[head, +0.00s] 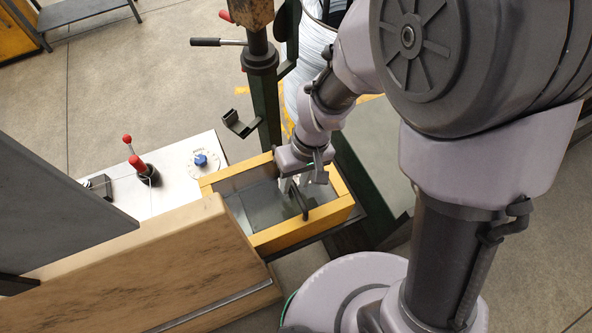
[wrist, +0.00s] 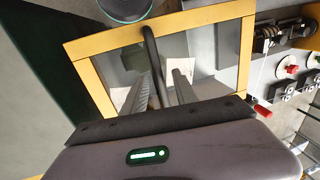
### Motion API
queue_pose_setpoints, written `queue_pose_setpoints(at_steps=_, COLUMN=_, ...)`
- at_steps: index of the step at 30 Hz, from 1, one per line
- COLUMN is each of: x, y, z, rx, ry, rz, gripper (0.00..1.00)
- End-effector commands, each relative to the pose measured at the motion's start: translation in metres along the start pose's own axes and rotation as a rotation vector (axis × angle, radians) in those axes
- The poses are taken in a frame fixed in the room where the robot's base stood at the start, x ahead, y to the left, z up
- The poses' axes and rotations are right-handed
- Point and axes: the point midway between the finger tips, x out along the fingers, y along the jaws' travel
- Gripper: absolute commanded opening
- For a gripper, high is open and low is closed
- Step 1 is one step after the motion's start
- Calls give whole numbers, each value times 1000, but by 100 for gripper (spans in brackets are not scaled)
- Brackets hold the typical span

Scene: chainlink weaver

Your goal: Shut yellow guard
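The yellow guard (head: 300,233) is a yellow frame around a clear panel, at the middle of the head view beside the grey control panel. In the wrist view the guard's yellow frame (wrist: 95,82) fills the upper middle. A black bar handle (wrist: 153,55) runs across its clear panel. My gripper (head: 298,190) is over the panel, close to the handle. In the wrist view my gripper (wrist: 167,76) has its two fingers apart, with the handle between them and no clear grip on it. I cannot tell how far the guard stands open.
A control panel (head: 178,188) with a blue knob (head: 200,160) and red-tipped levers (head: 134,158) lies left of the guard. A wooden-sided block (head: 150,265) stands in front of it. A green post (head: 264,95) with a black-handled lever (head: 215,42) rises behind the guard.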

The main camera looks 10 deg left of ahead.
Motion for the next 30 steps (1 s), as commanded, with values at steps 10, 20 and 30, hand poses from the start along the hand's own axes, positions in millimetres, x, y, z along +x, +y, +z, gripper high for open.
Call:
queue_pose_setpoints(at_steps=10, x=-1, y=0, z=0, rx=0, ry=0, rz=0, gripper=0)
queue_pose_setpoints(at_steps=20, x=-1, y=0, z=0, rx=0, ry=0, rz=0, gripper=0)
queue_pose_setpoints(at_steps=30, x=-1, y=0, z=0, rx=0, ry=0, rz=0, gripper=0)
